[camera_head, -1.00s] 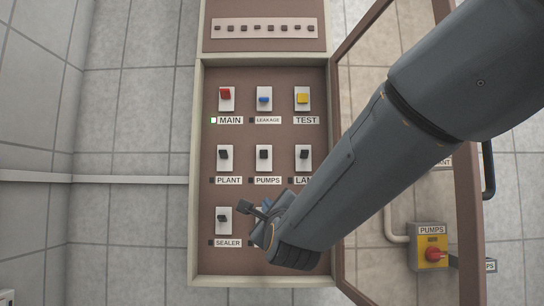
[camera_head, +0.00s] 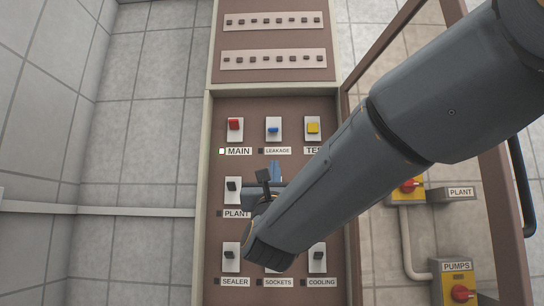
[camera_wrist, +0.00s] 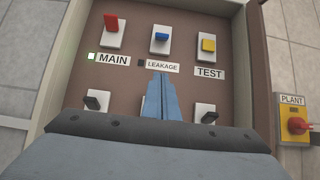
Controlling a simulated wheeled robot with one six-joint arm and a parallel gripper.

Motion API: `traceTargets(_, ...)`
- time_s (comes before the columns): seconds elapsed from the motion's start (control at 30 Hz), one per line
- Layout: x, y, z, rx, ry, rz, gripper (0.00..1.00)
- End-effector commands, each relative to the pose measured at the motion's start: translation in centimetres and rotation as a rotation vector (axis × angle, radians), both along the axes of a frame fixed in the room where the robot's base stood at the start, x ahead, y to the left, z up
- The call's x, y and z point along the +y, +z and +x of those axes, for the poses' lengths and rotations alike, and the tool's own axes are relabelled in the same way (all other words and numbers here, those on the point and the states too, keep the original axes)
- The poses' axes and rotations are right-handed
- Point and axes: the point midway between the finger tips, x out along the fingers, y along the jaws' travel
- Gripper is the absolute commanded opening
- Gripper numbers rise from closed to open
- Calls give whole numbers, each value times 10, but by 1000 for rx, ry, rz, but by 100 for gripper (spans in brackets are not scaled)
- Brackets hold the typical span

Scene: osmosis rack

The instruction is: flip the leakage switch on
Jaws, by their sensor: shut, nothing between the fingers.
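The leakage switch (camera_head: 273,130) is a blue lever on a white plate, in the middle of the panel's top row. Its lever sits lower on its plate than the red main lever. It also shows in the wrist view (camera_wrist: 161,38). The small lamp (camera_head: 261,151) beside its label is dark. My gripper (camera_head: 275,168) is shut and empty, just below the leakage label. In the wrist view its closed fingers (camera_wrist: 160,78) point up at the label, apart from the lever in the picture.
The red main switch (camera_head: 234,125) is left, its lamp (camera_head: 222,151) lit green. The yellow test switch (camera_head: 312,128) is right. Black-lever switches, including plant (camera_head: 232,185) and sealer (camera_head: 230,255), are below. An open framed door (camera_head: 362,75) stands right of the panel.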

Motion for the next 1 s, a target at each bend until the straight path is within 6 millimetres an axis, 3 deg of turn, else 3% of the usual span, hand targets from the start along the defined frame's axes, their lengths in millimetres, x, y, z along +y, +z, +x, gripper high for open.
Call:
traceTargets(0.47, -1, 60, 69, 1, 1, -2, 0)
traceTargets(0.7, 0, 86, 55, -1, 4, 0, 0)
traceTargets(1.0, 1, 93, 51, 0, 4, -1, 0)
